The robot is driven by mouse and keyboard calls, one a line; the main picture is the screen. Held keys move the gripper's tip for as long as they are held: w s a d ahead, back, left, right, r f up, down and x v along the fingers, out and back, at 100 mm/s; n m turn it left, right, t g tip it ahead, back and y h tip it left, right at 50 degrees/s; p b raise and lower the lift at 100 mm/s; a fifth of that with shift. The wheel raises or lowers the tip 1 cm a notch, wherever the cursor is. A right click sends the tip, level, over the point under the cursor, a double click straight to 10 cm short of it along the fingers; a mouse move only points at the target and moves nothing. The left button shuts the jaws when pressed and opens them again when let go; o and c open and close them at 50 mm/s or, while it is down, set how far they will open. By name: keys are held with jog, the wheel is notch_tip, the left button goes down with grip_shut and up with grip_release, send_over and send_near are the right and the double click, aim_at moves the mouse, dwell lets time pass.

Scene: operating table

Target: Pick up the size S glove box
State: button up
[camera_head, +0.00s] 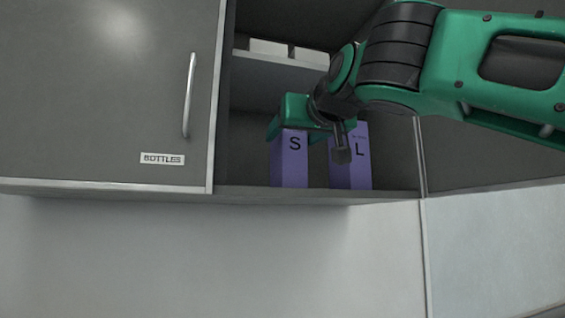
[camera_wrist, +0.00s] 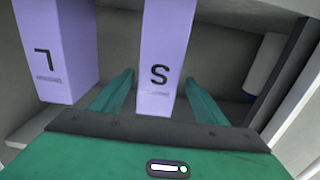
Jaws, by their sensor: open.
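The size S glove box (camera_head: 290,165) is a purple upright box marked with a black S. It stands on the lower shelf of the open cabinet, and also shows in the wrist view (camera_wrist: 163,50). The size L glove box (camera_head: 351,165), also purple, stands to its right in the head view and to its left in the wrist view (camera_wrist: 62,45). My green gripper (camera_wrist: 160,95) is open, with one finger on each side of the S box. A gap shows beside each finger in the wrist view. In the head view my gripper (camera_head: 291,115) covers the S box's top.
A closed cabinet door labelled BOTTLES (camera_head: 110,95) is on the left. White boxes (camera_head: 270,47) sit on the upper shelf (camera_head: 265,68). The lower shelf's front edge (camera_head: 320,193) runs beneath the boxes. A white object (camera_wrist: 265,62) stands right of the S box in the wrist view.

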jog(key=x, duration=0.4)
jog(key=shift+w+d+f, duration=0.15)
jog(key=shift+d+f, duration=0.05)
jog(key=shift+f, duration=0.15)
jog(key=shift+w+a, duration=0.2)
jog(key=shift+w, duration=0.4)
jog(key=shift+c, duration=0.7)
jog(key=shift+r, duration=0.1)
jog(key=c, duration=1.2)
